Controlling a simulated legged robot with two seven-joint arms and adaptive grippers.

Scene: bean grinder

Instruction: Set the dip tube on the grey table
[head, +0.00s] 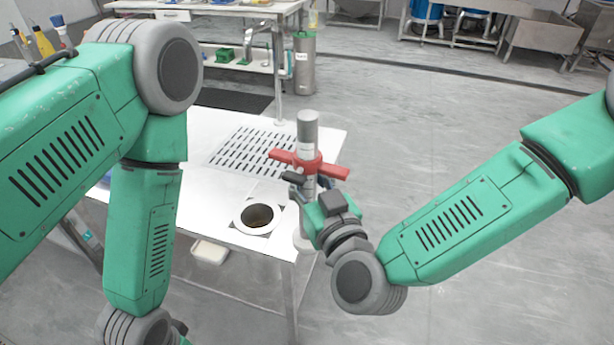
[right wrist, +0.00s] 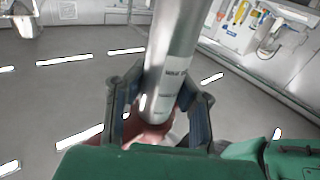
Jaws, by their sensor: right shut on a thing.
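The dip tube (head: 307,132) is a grey metal cylinder with a red cross-handled collar. It is upright in the head view, near the right front corner of the pale table (head: 205,135). My right gripper (head: 308,188) is shut on it just below the red handles. In the right wrist view the tube (right wrist: 172,60), with printed labels, stands between both fingers (right wrist: 160,112). Its lower end is partly hidden by my gripper and appears below the tabletop edge. My left arm hangs in front of the table's left side, and its gripper is out of frame.
The tabletop has a slotted grille (head: 250,148) and a round dark-centred opening (head: 257,216) near the front edge. A steel cylinder (head: 303,65) stands on the floor behind. Another bench (head: 225,8) is at the back. Open floor (head: 450,120) lies to the right.

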